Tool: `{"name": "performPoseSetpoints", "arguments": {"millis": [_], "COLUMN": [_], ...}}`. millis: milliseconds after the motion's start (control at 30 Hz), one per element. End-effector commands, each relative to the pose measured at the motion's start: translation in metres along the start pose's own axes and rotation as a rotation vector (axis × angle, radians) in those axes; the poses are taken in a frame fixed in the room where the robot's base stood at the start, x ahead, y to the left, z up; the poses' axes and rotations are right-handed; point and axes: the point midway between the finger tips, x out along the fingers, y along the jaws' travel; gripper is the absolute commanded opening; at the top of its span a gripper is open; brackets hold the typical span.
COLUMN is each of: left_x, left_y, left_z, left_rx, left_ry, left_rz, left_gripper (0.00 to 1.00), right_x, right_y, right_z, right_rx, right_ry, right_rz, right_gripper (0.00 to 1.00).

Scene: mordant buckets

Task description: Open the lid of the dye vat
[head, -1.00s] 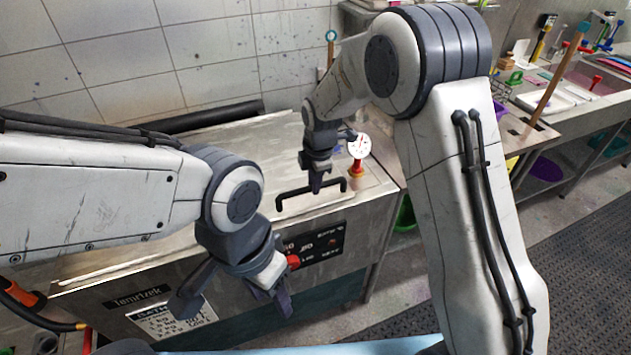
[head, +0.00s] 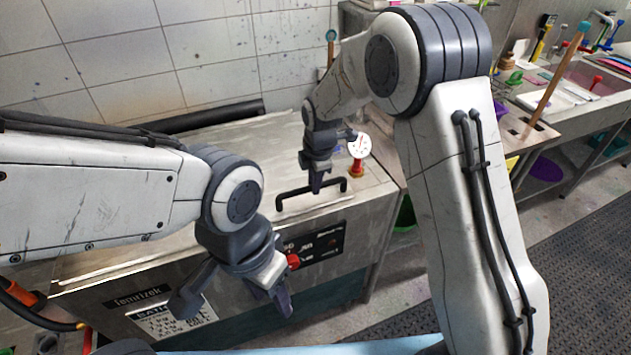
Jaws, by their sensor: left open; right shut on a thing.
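The dye vat (head: 325,285) is a steel box with a flat metal lid (head: 245,150) that lies closed on top. A black bar handle (head: 281,204) stands on the lid near its front right. My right gripper (head: 316,188) reaches down from above and is shut on the handle near its middle. My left gripper (head: 232,300) is open and empty in front of the vat's front face, below the lid's edge.
A round white dial gauge (head: 360,146) stands on a red and brass stem just right of the handle. A red knob (head: 293,261) and black control panel (head: 325,243) are on the vat's front. A tiled wall (head: 210,58) is behind. A sink counter (head: 560,85) is at right.

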Motion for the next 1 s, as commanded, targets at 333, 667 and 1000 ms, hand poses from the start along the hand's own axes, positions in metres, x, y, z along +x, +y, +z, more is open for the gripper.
{"name": "performPoseSetpoints", "arguments": {"millis": [333, 667, 1000], "left_x": [0.000, -0.006, -0.058], "left_y": [0.000, 0.000, 0.004], "left_z": [0.000, 0.000, -0.003], "left_rx": [0.000, 0.000, -0.001], "left_ry": [0.000, 0.000, 0.000], "left_rz": [0.000, 0.000, 0.000], "left_gripper": [0.50, 0.50, 0.50], "right_x": [-0.002, -0.009, -0.077], "right_y": [0.003, 0.005, 0.036], "right_z": [0.000, 0.002, 0.001], "right_rx": [0.000, 0.001, -0.001], "right_ry": [-0.001, -0.002, -0.002], "right_rz": [0.008, 0.010, 0.017], "right_gripper": [0.00, 0.00, 0.00]}}
